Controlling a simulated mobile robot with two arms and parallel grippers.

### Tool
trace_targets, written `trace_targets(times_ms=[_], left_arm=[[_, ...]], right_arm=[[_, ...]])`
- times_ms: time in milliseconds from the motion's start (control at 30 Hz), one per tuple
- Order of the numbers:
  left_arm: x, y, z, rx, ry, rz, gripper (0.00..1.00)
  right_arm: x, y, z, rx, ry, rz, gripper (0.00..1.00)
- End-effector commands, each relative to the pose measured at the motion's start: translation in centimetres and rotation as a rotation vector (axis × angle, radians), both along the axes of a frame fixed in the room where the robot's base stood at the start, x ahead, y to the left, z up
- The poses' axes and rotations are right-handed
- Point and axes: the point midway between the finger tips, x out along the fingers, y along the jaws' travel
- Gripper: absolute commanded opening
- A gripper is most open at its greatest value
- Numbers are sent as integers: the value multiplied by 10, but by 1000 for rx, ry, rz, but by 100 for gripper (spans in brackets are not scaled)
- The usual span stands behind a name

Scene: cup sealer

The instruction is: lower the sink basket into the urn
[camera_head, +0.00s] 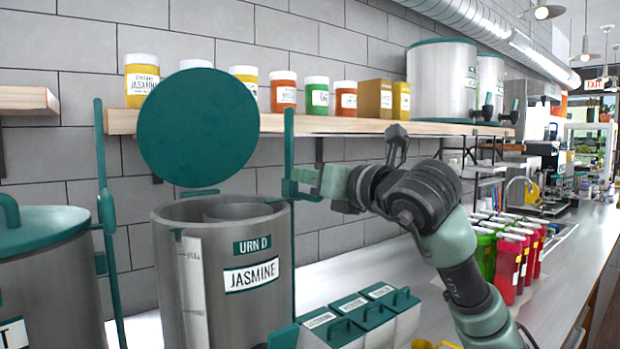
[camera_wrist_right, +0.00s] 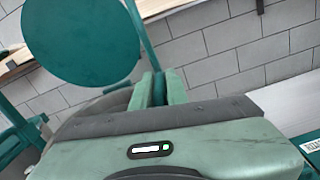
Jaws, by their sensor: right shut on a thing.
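The urn (camera_head: 238,285) is a grey cylinder labelled URN D and JASMINE, open at the top. A grey curved wall (camera_head: 235,208) shows inside its mouth; I cannot tell whether this is the sink basket. A round teal disc (camera_head: 198,128) stands upright above the urn's back; it also shows in the wrist view (camera_wrist_right: 80,40). My right gripper (camera_head: 298,184) is at the urn's right rim, shut on a teal upright bar (camera_head: 289,140), which shows between its fingers in the wrist view (camera_wrist_right: 137,25). I cannot tell what the bar joins lower down. My left gripper is not in view.
A second lidded urn (camera_head: 45,285) stands at left, with a tall teal bar (camera_head: 108,245) between the urns. Labelled bins (camera_head: 350,318) stand in front at right. Red and green cups (camera_head: 510,255) stand farther right. A shelf (camera_head: 350,126) with jars runs behind.

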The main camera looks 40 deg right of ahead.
Motion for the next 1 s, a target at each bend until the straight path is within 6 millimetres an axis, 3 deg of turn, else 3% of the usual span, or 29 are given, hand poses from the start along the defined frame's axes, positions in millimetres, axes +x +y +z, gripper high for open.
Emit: trace_targets(times_ms=[33,333,367,433,767,1000], left_arm=[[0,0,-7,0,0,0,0],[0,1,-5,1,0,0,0],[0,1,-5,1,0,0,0],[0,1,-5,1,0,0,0],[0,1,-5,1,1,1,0],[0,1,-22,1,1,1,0]], right_arm=[[0,0,-7,1,2,-1,0],[1,1,-8,1,12,1,0],[1,1,-8,1,13,2,17],[1,1,-8,1,12,1,34],[-1,0,-6,-1,3,0,34],[-33,3,-8,-4,0,-3,34]])
